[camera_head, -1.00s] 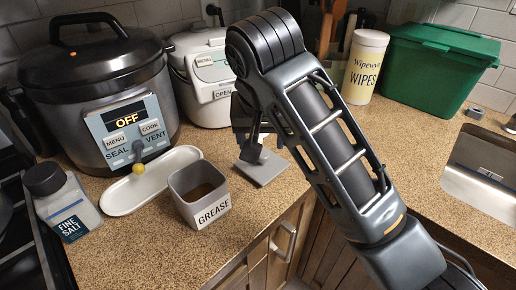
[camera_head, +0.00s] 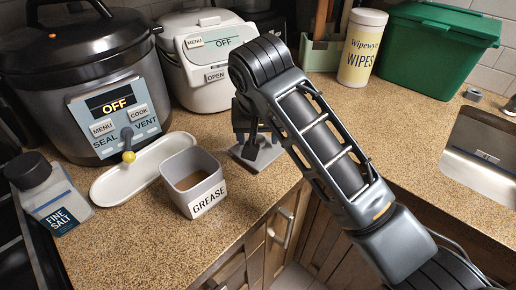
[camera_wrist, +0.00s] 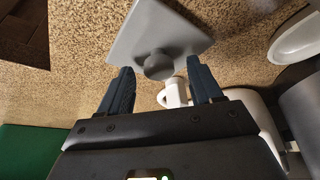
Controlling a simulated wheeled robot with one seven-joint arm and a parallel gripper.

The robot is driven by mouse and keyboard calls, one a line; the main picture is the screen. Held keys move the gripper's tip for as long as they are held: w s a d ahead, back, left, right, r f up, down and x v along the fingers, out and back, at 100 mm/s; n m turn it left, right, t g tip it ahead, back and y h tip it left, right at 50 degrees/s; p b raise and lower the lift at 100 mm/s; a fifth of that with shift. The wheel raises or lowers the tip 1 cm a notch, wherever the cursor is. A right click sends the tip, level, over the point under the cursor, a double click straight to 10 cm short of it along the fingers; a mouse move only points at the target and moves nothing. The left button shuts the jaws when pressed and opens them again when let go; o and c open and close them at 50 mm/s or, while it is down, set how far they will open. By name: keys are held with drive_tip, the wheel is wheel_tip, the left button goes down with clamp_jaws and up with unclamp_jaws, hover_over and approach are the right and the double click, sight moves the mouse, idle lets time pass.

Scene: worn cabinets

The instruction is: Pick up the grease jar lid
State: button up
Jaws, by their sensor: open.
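The grease jar lid (camera_head: 268,158) is a grey square plate with a round knob, lying flat on the counter right of the grease jar. The open-topped grease jar (camera_head: 192,182) is grey, with brown contents and a GREASE label. My gripper (camera_head: 251,142) is low over the lid and partly hides it. In the wrist view, the lid (camera_wrist: 180,33) and its knob (camera_wrist: 158,64) lie just ahead of my gripper (camera_wrist: 162,88). The two dark fingers are apart, with the knob lined up between them; I cannot tell whether they touch it.
A white tray (camera_head: 103,190) and a salt bottle (camera_head: 48,194) are left of the jar. A large pressure cooker (camera_head: 90,85) and a white rice cooker (camera_head: 205,72) stand behind. A wipes tub (camera_head: 361,50) and green bin (camera_head: 438,50) are back right. The counter's front edge is near.

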sight(259, 140)
drive_tip(key=c, duration=1.1)
drive_tip(key=shift+c, duration=0.2)
drive_tip(key=shift+r, duration=0.5)
wheel_tip(259, 140, up, 3)
drive_tip(key=shift+d+r+b, duration=0.15)
drive_tip(key=shift+r+b, duration=0.05)
drive_tip(key=shift+b, duration=0.1)
drive_tip(key=s+d+r+p, duration=0.1)
drive_tip(key=d+r+p, duration=0.4)
drive_tip(key=d, duration=0.6)
drive_tip(key=shift+v, duration=0.85)
